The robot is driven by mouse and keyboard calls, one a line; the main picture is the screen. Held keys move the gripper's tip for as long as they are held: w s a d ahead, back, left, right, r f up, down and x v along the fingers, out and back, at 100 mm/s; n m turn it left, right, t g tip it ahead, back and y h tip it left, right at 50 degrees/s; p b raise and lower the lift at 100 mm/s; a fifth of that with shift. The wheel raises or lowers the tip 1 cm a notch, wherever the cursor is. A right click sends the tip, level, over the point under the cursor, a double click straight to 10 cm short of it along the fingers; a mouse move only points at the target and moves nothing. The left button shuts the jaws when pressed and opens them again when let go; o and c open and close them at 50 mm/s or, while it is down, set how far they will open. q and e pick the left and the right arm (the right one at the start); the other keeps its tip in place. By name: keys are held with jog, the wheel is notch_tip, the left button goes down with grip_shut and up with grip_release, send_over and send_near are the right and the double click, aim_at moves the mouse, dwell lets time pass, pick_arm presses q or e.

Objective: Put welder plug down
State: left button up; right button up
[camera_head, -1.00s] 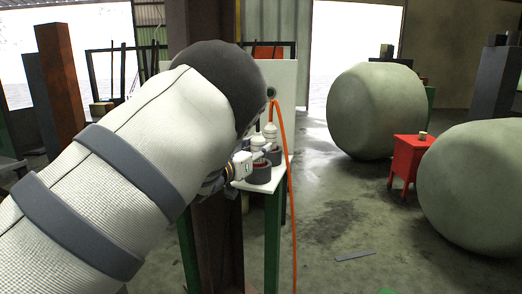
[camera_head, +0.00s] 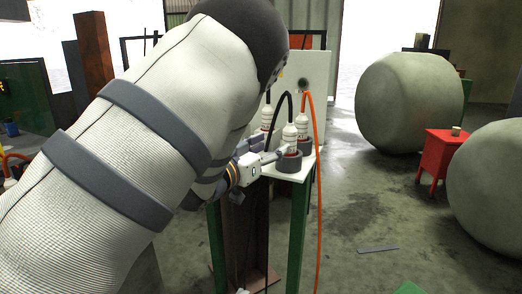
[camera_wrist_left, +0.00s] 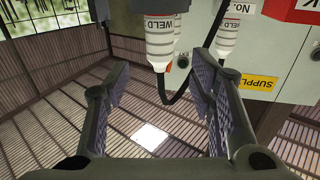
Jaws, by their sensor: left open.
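A white welder plug (camera_head: 290,135) with a black cable stands upright at a dark round holder (camera_head: 289,162) on the small white-topped stand. In the left wrist view the plug (camera_wrist_left: 160,42) reads "WELD" and lies beyond the space between my finger tips. My left gripper (camera_head: 272,156) is open beside the plug, at its left and low down. The wrist view shows its two fingers (camera_wrist_left: 160,98) wide apart with nothing between them. Whether a finger touches the plug cannot be told. My right gripper is out of view.
Another white plug (camera_head: 267,116) stands behind at the left. An orange cable (camera_head: 318,200) hangs down the stand's right side. A pale upright panel (camera_head: 315,75) backs the stand.

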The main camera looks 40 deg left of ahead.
pick_arm(q)
jog(key=s+d+f+g, duration=0.25)
jog(key=s+f, duration=0.25)
jog(key=f, duration=0.5)
jog(key=s+d+f+n+g+y, duration=0.1)
jog(key=s+f+g, duration=0.4)
jog(key=f, duration=0.4)
jog(key=s+d+f+g, duration=0.1)
jog(key=s+f+g, duration=0.2)
jog(key=s+f, duration=0.5)
jog(key=s+d+f+g, duration=0.3)
jog(key=s+f, duration=0.1)
jog(key=s, duration=0.3)
jog(key=s+d+f+g+h, duration=0.1)
jog(key=s+d+f+g, duration=0.2)
jog(key=s, duration=0.5)
jog(key=s+d+f+g, duration=0.3)
jog(key=s+f, duration=0.2)
jog(key=s, duration=0.3)
jog(key=shift+s+d+m+h, duration=0.25)
jog(key=shift+d+m+h, duration=0.15)
